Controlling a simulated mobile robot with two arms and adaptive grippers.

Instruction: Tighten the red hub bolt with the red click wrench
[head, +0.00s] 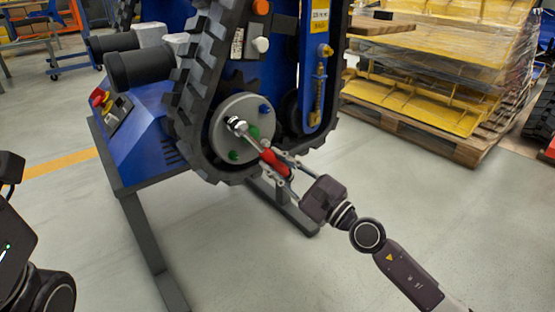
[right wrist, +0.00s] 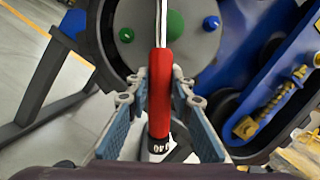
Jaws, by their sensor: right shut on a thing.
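The red click wrench (head: 274,162) has a red handle and a bright metal shaft. My right gripper (head: 284,167) is shut on its handle; the right wrist view shows the red handle (right wrist: 160,95) between the two fingers. The shaft slopes up and left to the wrench head (head: 236,124), in front of the upper left of the round grey hub (head: 228,140). No red bolt shows; the head covers that part of the hub, and I cannot tell whether it is seated on a bolt. Green bolts (head: 233,155) and a blue bolt (head: 265,108) show. Only parts of my left arm show, at the left edge.
A black rubber track (head: 187,100) runs around the hub on the blue carrier (head: 150,135), which stands on a dark metal stand (head: 148,240). A wooden pallet (head: 430,128) with wrapped yellow parts stands at the right. The floor in front is clear.

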